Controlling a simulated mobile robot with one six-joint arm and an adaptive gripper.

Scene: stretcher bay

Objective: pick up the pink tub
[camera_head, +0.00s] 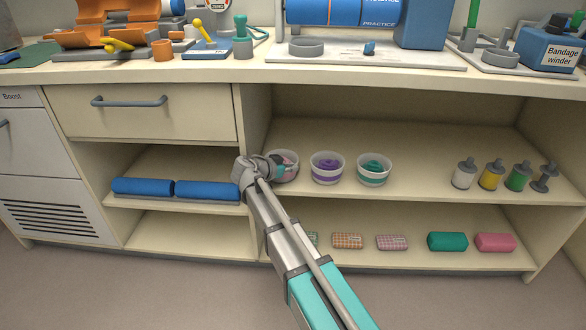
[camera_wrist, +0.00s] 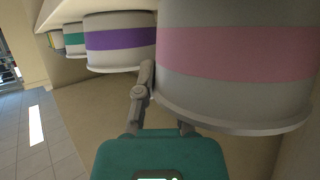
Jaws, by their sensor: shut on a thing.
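The pink tub (camera_head: 288,171) is a pale round tub with a pink band, at the left end of a row of three on the upper open shelf. It fills the upper right of the wrist view (camera_wrist: 235,55). My gripper (camera_head: 264,168) is at its left side in the head view and covers part of it. The gripper is shut on the tub's wall; one grey finger shows beside the tub in the wrist view, and the other is mostly hidden by it. The tub looks level with its neighbours; I cannot tell if its base touches the shelf.
A purple-banded tub (camera_head: 327,169) and a teal-banded tub (camera_head: 373,171) stand to the right, apart from it. Several small bottles (camera_head: 490,175) stand further right. The countertop (camera_head: 200,73) overhangs the shelf.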

